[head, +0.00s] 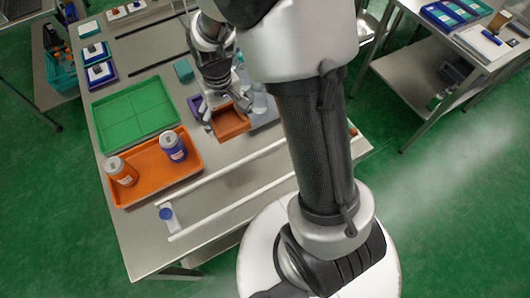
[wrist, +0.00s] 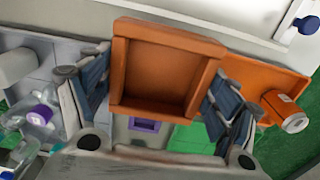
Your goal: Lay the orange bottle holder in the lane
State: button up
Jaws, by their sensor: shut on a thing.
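The orange bottle holder (head: 232,122) is an open square box. My gripper (head: 224,116) is shut on it, with one finger on each of two opposite sides. In the wrist view the holder (wrist: 158,76) sits between the fingers of my gripper (wrist: 150,88) and its hollow faces the camera. The holder is beyond the far rail, outside the lane. The lane (head: 228,186) is the strip of table between two long white rails (head: 205,178). A small bottle with a blue cap (head: 167,215) is at its left end. My arm hides the lane's right part.
An orange tray (head: 190,184) with a blue can (head: 173,146) and an orange-and-white can (head: 122,171) lies left of my gripper. A green tray (head: 133,112) is behind it. The lane's middle looks clear.

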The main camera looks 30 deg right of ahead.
aim_at(234, 187)
jog(key=l+u, duration=0.3)
jog(key=l, duration=0.15)
jog(key=l+u, duration=0.25)
jog(key=l, duration=0.15)
jog(key=u, duration=0.65)
jog(key=k, duration=0.05)
